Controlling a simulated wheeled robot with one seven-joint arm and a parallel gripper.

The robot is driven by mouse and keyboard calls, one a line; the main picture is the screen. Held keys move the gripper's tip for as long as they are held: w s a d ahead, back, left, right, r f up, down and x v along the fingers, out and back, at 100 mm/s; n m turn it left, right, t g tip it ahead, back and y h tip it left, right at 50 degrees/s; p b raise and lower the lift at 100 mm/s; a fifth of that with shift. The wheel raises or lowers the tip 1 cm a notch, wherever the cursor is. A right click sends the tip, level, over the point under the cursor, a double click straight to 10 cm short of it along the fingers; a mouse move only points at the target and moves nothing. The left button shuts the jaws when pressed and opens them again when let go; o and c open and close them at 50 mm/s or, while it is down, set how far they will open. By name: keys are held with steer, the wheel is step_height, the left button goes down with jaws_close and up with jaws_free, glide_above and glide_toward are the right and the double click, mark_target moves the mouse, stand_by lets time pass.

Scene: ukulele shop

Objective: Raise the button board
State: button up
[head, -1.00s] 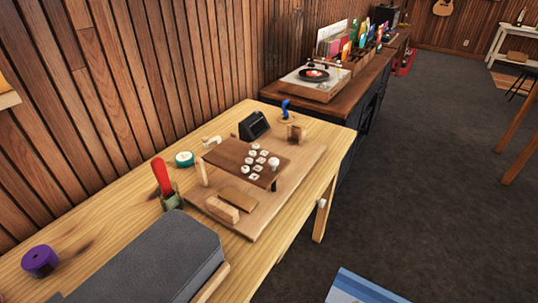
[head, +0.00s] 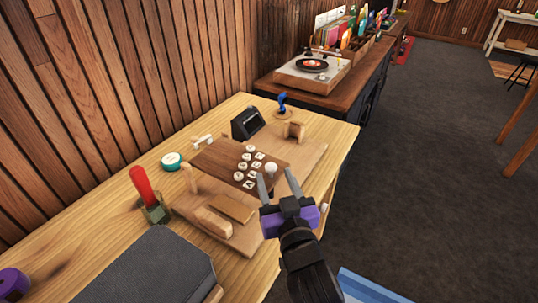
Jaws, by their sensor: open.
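The button board (head: 222,158) is a dark brown panel with several white round marked buttons along its right part. It lies on a larger light wooden base (head: 300,157) on the workbench. A white knob (head: 271,168) stands by the board's right edge. My gripper (head: 277,178) has a purple body and two grey fingers. It is open and empty, with its fingertips in front of the board's right edge near the white knob. Whether the fingers touch anything cannot be told. The gripper hides part of the base's right edge.
A record player (head: 312,68) stands behind.

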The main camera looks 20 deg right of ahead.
mark_target(268, 159)
steer(key=shift+w+d, duration=0.2)
steer(key=shift+w, duration=1.05)
steer(key=shift+w+d, duration=0.2)
steer(key=shift+w, duration=1.05)
steer(key=shift+w+d, duration=0.2)
steer(key=shift+w, duration=1.05)
jaws_close()
